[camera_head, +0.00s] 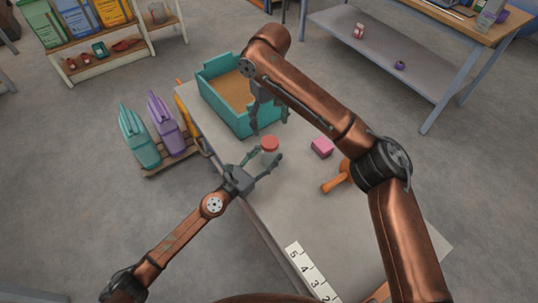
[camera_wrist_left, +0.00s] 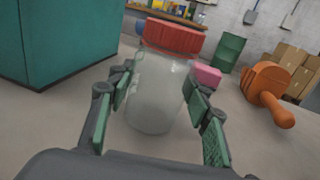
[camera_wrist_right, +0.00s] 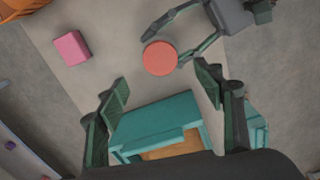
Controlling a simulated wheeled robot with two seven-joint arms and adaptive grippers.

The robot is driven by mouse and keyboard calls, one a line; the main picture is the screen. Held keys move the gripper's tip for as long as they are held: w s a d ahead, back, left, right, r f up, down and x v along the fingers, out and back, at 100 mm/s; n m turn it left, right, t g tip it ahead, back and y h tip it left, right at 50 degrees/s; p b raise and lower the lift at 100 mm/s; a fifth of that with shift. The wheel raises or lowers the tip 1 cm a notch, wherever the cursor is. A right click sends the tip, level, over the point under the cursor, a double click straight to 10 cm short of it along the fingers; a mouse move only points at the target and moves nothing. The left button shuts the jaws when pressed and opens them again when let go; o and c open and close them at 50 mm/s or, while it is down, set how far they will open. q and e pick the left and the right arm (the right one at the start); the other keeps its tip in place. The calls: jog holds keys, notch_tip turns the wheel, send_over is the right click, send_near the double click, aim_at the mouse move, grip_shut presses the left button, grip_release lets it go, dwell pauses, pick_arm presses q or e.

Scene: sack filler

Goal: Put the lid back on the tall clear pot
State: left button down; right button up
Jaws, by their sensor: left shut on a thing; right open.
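The tall clear pot (camera_head: 268,158) stands upright on the table; its cloudy body fills the middle of the left wrist view (camera_wrist_left: 156,98). The red lid (camera_head: 269,143) is over the pot's mouth, and it also shows in the left wrist view (camera_wrist_left: 173,38) and from above in the right wrist view (camera_wrist_right: 160,58). I cannot tell whether it is fully seated. My left gripper (camera_wrist_left: 160,80) is shut on the pot, one finger on each side. My right gripper (camera_wrist_right: 165,98) is open and empty, above the table between the lid and the teal crate.
The teal crate (camera_head: 215,100) stands at the table's far end, close behind the pot. A pink block (camera_head: 322,147) and an orange tool with a handle (camera_head: 335,182) lie to the right. A numbered strip (camera_head: 308,272) lies near the front edge. Purple and teal sacks (camera_head: 165,120) stand left of the table.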

pick_arm(q)
jog(key=shift+f, duration=0.35)
pick_arm(e)
notch_tip(320, 180, up, 4)
jog(key=shift+f, duration=0.2)
pick_arm(q)
jog(key=c, duration=1.4)
grip_release()
jog(key=o, duration=0.5)
jog(key=shift+r, duration=0.15)
jog(key=shift+c, duration=0.2)
jog(key=v, duration=1.2)
jog(key=shift+r, duration=0.1)
